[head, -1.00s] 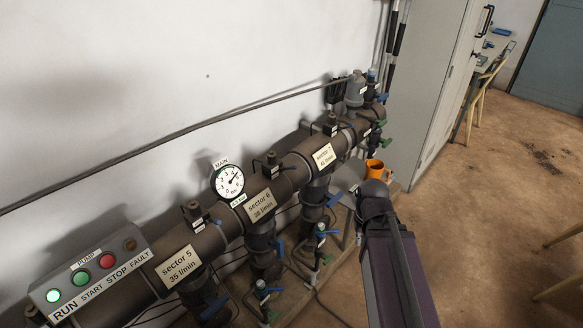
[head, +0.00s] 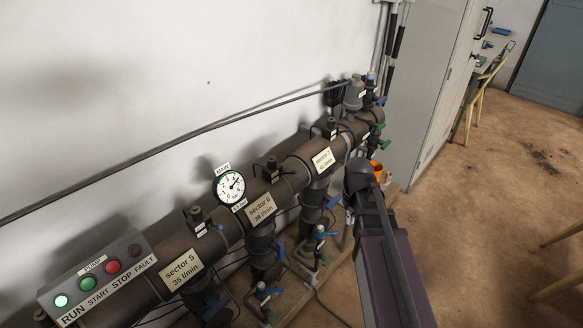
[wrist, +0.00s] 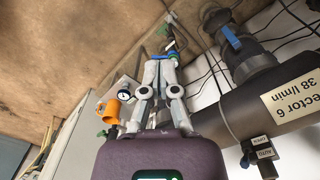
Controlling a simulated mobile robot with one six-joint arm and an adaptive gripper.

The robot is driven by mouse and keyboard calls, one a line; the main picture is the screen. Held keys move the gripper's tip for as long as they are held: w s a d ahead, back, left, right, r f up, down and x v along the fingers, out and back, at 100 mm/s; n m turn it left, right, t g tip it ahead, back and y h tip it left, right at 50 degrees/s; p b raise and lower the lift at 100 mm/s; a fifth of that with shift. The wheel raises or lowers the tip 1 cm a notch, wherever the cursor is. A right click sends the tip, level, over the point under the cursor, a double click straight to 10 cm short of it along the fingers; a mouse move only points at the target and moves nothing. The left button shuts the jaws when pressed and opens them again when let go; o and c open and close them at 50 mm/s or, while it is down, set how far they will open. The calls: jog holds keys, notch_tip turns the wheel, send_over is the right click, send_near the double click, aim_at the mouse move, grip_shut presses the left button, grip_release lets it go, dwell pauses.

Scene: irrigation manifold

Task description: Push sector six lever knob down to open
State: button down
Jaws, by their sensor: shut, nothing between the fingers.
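The sector 6 label (head: 262,209) is on the dark manifold pipe, and it also shows at the right edge of the wrist view (wrist: 292,100). Below it hangs the sector 6 branch with a blue lever (head: 278,250); a blue lever also shows at the top of the wrist view (wrist: 229,36). A small black fitting (head: 272,168) sits on top of the pipe near the label. Beside it in the wrist view is an AUTO/OPEN tag (wrist: 263,148). My gripper (wrist: 162,60) is shut and empty, left of the sector 6 pipe in that view. It is hidden in the head view.
The pump panel (head: 98,278) is at lower left, and a pressure gauge (head: 229,186) stands above the pipe. Small blue and green valves (head: 319,235) stand low in front. An orange cup (wrist: 111,110) is left of my fingers. Open floor (head: 490,230) lies right.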

jog(key=w+a+r+n+p, duration=0.2)
jog(key=w+a+r+p, duration=0.1)
jog(key=w+a, duration=0.3)
jog(key=w+a+r+n+p, duration=0.2)
jog(key=w+a+r+p, duration=0.1)
jog(key=w+a, duration=0.3)
jog(key=w+a+r+n+p, duration=0.1)
jog(key=w+a+r+p, duration=0.2)
jog(key=w+a+r, duration=0.2)
jog(key=shift+w+a+n+g+h+p, duration=0.35)
jog(key=shift+w+a+n+g+h, duration=0.05)
jog(key=shift+w+a, duration=0.8)
jog(key=shift+d, duration=0.1)
jog(key=shift+f, duration=0.15)
jog(key=f+b, duration=0.6)
jog(key=b, duration=0.1)
jog(key=shift+s+d+f, duration=0.25)
jog(key=shift+f, duration=0.15)
